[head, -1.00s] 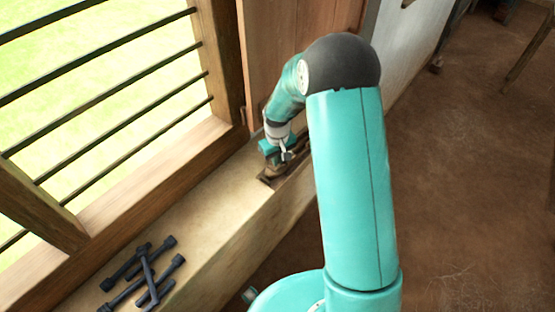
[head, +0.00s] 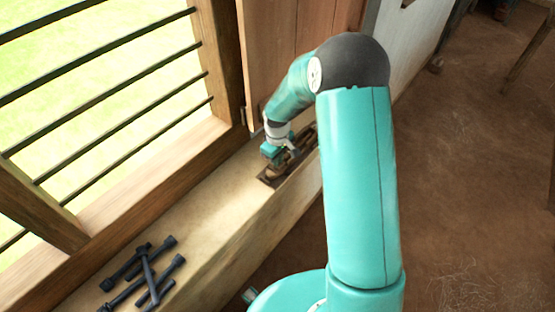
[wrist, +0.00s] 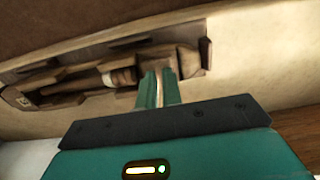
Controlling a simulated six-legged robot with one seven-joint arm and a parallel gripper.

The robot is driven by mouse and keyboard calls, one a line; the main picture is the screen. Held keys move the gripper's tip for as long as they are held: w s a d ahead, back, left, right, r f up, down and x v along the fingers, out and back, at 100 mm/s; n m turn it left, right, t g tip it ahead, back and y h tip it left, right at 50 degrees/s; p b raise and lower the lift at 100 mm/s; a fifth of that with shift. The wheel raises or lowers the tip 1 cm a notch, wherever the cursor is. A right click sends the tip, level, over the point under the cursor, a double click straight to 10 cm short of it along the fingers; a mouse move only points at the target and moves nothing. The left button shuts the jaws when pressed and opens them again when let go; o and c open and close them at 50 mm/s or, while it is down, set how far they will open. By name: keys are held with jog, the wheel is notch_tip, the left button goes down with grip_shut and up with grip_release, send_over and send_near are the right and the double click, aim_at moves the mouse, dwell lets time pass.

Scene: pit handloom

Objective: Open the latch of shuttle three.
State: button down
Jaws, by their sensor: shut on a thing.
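A brown wooden shuttle (head: 273,176) lies in a dark holder on the window ledge; in the wrist view the shuttle (wrist: 122,77) stretches from left to upper middle. Its number cannot be read. My gripper (head: 270,152) is over the shuttle, pointing down. In the wrist view the two teal fingers of my gripper (wrist: 160,82) are close together at the shuttle's right part, with a thin pale strip between them. They are shut on a small part, probably the latch, mostly hidden by the fingers. I cannot tell how far the latch is turned.
Several dark rods with thick ends (head: 143,275) lie crossed on the near part of the ledge (head: 215,210). A barred window (head: 110,95) and a wooden shutter (head: 285,60) stand behind the ledge. Brown floor (head: 455,170) lies open to the right.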

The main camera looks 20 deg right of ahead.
jog(key=c, duration=1.6)
grip_release()
jog(key=shift+o, duration=0.2)
